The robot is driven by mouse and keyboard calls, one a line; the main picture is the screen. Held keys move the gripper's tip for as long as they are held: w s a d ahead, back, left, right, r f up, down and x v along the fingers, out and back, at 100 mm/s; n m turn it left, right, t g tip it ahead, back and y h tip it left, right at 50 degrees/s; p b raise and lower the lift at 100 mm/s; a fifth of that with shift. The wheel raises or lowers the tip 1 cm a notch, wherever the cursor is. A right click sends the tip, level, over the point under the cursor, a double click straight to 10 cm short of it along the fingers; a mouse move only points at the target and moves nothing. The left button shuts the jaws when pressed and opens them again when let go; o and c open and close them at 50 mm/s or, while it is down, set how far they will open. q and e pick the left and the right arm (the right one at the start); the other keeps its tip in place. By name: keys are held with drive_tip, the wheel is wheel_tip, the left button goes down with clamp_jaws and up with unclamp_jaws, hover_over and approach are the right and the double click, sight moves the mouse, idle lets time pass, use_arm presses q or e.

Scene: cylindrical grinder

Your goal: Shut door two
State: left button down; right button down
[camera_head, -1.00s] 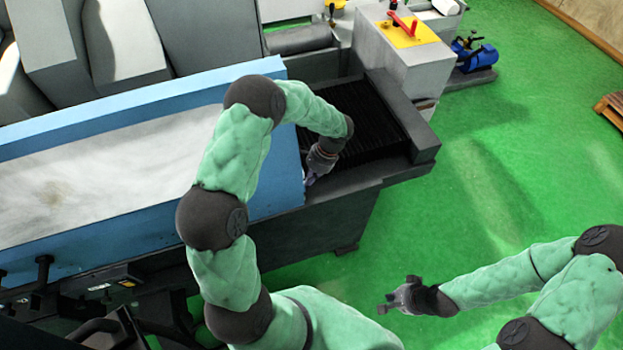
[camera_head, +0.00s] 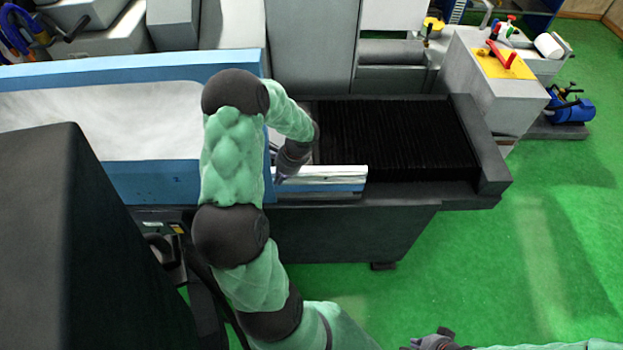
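The grinder's long blue cover (camera_head: 165,186) with a whitish inner surface (camera_head: 150,118) fills the left. A short blue panel with a shiny silver top edge (camera_head: 330,178) sticks out to the right from its front corner, over the machine's front edge. I cannot tell for sure which part is door two. My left gripper (camera_head: 281,174) points down at the left end of this panel, close to or touching it. Its fingers are mostly hidden, so its opening is unclear. My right gripper (camera_head: 428,342) is low at the bottom edge, over the green floor, away from the machine.
Black ribbed bellows (camera_head: 395,140) lie behind the panel, bounded by a dark end wall (camera_head: 478,145). A grey box with a yellow top (camera_head: 503,63) and a blue pump (camera_head: 570,108) stand back right. A large dark block (camera_head: 80,245) fills the lower left. Green floor at right is free.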

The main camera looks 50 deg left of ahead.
sight(158, 180)
use_arm(q)
drive_tip(key=s+a+p, duration=0.3)
drive_tip(key=s+a, duration=0.5)
drive_tip(key=s, duration=0.2)
drive_tip(key=s+a+p, duration=0.2)
drive_tip(key=s+a, duration=0.7)
drive_tip(key=s, duration=0.1)
drive_tip(key=s+a+p, duration=0.3)
drive_tip(key=s+a, duration=0.6)
drive_tip(key=s, duration=0.1)
drive_tip(key=shift+s+a+p, duration=0.15)
drive_tip(key=shift+s+p, duration=0.15)
